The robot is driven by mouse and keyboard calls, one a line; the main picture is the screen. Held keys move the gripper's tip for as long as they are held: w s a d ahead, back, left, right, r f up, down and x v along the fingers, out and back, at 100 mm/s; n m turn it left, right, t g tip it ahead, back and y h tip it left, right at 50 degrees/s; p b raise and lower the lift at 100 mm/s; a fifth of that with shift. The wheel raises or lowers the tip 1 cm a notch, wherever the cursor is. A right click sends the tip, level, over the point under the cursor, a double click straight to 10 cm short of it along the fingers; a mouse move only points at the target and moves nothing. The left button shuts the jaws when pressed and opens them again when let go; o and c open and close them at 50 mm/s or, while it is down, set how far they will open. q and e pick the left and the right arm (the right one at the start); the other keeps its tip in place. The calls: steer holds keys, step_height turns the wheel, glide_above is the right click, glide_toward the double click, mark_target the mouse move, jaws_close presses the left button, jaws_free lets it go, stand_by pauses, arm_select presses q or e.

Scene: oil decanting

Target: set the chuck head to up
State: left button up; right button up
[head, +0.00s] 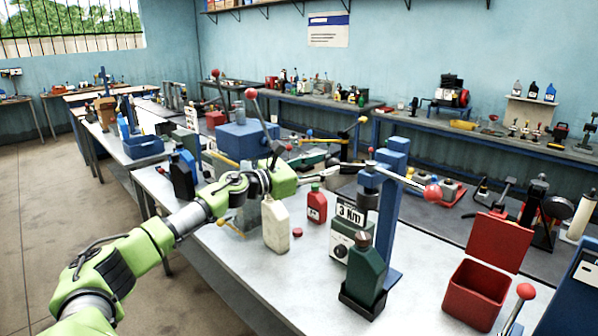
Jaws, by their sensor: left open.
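The capping stand (396,215) is a blue column on the front table, with a lever across its top ending in a red ball (433,192). The grey chuck head (368,189) hangs from its arm, above a dark green bottle (366,268) in a black holder; a gap shows between head and bottle. A box marked "3 N/m" (346,232) stands beside the column. My left gripper (334,172) reaches in from the left, open, left of the chuck head and apparently apart from it. Its fingertips are small and partly lost against the background. My right gripper is not in view.
A cream bottle (275,226), a red bottle (317,204) and a red cap (297,232) stand below my left forearm. An open red box (476,292) is at the right. A blue machine (240,140) stands behind my wrist. The table's front centre is clear.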

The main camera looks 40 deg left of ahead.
arm_select(q)
steer(key=v, duration=0.9)
steer(key=shift+s+r, duration=0.2)
steer(key=shift+s, duration=0.05)
stand_by(0.7)
